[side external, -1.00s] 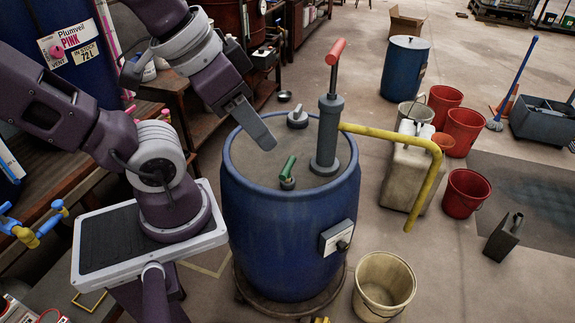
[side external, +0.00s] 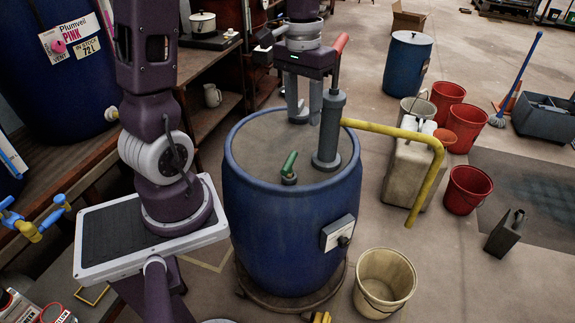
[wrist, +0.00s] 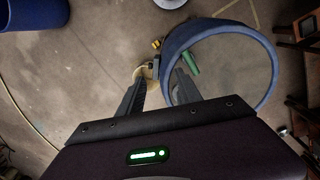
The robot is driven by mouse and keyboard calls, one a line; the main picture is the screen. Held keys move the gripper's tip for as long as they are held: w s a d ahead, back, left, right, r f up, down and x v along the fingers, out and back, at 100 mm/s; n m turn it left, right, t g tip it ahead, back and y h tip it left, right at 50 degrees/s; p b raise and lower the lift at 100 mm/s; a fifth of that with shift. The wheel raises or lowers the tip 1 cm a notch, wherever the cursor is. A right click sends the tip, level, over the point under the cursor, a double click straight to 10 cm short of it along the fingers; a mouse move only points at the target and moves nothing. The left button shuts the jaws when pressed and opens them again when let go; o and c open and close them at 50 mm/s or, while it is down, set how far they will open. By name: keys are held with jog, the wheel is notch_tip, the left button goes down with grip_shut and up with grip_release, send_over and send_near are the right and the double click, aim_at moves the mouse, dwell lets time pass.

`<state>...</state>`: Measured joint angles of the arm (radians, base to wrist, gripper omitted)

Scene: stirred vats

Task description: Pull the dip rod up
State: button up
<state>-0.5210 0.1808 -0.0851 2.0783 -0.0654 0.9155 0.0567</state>
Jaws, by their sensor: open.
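The blue drum (side external: 290,235) stands upright with a grey lid. A short grey handle at the lid's back, seen a second ago and perhaps the dip rod's, is now mostly hidden behind my fingers. My gripper (side external: 303,118) points down over that spot, its two fingers apart. I cannot tell whether the handle is between them. In the wrist view my gripper (wrist: 160,88) is open, with no held thing visible. A green handle (side external: 289,165) stands on the lid nearer the camera; it also shows in the wrist view (wrist: 190,62).
A grey pump (side external: 330,130) with a red handle and yellow spout (side external: 410,134) stands close right of my gripper. A cream bucket (side external: 384,283) is on the floor at front right. Red buckets (side external: 466,190) and a canister (side external: 411,175) stand further right.

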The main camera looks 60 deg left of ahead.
jog(key=w+a+f+n+g+h, duration=0.1)
jog(key=a+f+n, duration=0.1)
jog(key=a+f, duration=0.35)
jog(key=n+h, duration=0.2)
jog(key=h, duration=0.1)
send_over(287, 163)
jog(key=w+a, duration=0.1)
jog(key=a, duration=0.1)
notch_tip(287, 163, down, 9)
jog(key=shift+g, duration=0.4)
jog(key=x, duration=0.7)
jog(key=shift+a+f, duration=0.25)
jog(key=shift+f, duration=0.25)
grip_shut()
